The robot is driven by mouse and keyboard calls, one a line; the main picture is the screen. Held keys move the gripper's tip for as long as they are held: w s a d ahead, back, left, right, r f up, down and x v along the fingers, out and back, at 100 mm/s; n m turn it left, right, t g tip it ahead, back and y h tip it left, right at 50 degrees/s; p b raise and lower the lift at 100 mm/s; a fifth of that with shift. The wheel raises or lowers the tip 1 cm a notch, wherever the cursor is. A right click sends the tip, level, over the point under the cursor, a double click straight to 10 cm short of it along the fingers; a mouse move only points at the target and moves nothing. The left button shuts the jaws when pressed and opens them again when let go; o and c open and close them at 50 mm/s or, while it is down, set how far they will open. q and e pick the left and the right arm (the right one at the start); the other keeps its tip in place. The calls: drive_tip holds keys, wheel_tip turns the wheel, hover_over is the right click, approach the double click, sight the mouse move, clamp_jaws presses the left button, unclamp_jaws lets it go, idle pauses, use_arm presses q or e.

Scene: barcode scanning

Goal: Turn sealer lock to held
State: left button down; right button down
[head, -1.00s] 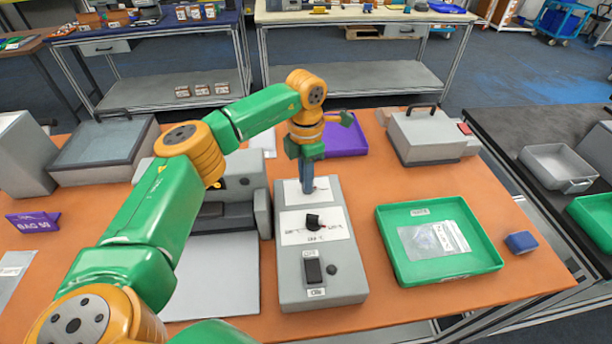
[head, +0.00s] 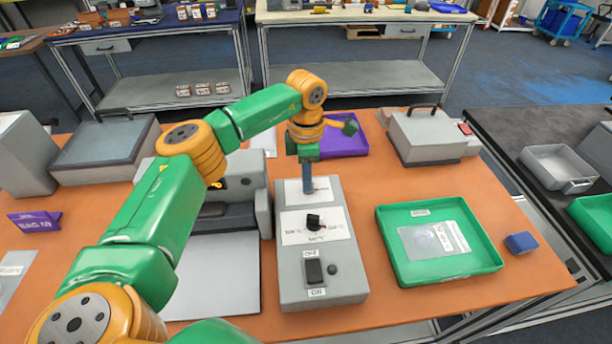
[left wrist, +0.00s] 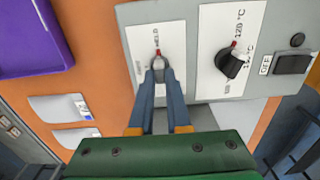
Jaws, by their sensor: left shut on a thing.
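The sealer's grey control box (head: 290,290) stands on the orange table. Its lock knob (left wrist: 160,65) sits on a white label plate (left wrist: 137,64) at the box's far end. My left gripper (head: 307,190) points down from above and is shut on the knob, also in the left wrist view (left wrist: 160,78). The knob's red mark points towards the word HELD. In the head view the fingers hide most of the knob. A black temperature dial (head: 314,222) and a black rocker switch (head: 314,271) sit nearer on the box. My right gripper is not in view.
A green tray (head: 386,238) holding a clear bag stands right of the box, with a blue block (head: 521,242) beyond it. A purple tray (head: 345,142) lies behind. The grey sealer (head: 263,207) is close on the left.

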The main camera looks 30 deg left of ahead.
use_arm(q)
drive_tip(key=c, duration=0.9)
unclamp_jaws()
wheel_tip(320, 180, up, 7)
drive_tip(key=shift+d+b, duration=0.1)
drive_tip(key=shift+b, duration=0.7)
drive_tip(key=shift+r, duration=0.1)
